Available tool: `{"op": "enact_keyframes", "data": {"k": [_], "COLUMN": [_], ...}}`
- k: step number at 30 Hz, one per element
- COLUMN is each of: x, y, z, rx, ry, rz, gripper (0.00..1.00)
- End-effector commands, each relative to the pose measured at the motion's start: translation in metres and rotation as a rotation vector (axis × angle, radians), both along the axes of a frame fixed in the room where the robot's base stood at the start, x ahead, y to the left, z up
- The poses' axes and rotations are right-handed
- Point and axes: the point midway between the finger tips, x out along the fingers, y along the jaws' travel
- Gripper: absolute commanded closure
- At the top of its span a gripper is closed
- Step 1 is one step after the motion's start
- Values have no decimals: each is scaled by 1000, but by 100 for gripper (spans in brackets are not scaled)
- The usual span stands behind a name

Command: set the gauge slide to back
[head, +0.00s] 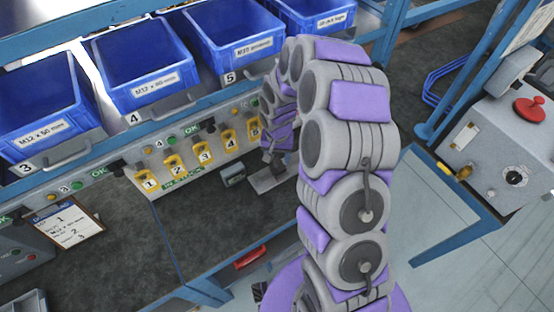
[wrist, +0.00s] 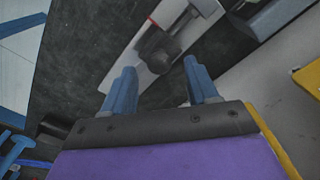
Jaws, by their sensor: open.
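A pale plate (wrist: 139,72) lies on the dark bench top, with a dark block that I take for the gauge slide (wrist: 158,46) on it; a small red mark shows on its far side. In the head view the plate (head: 267,182) shows just below my gripper (head: 270,158), and the block is mostly hidden by my gripper and arm. In the wrist view my gripper (wrist: 159,66) is open, with its two blue fingers apart. The block shows beyond and between the fingertips; nothing is held. I cannot tell whether a finger touches it.
A small grey box (head: 233,174) stands left of the plate. A row of yellow numbered holders (head: 203,154) lines the panel behind. Blue bins (head: 144,62) stand above. A clipboard (head: 67,223) lies at left. A control box with a red button (head: 530,109) stands at right.

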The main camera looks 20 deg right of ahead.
Motion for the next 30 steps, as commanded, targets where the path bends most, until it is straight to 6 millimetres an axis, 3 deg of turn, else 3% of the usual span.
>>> {"op": "enact_keyframes", "data": {"k": [6,15,30], "x": [0,0,0], "y": [0,0,0], "z": [-17,-18,-18], "rx": [1,1,1], "ry": [-1,-1,-1], "rz": [0,0,0], "gripper": [41,41,89]}}
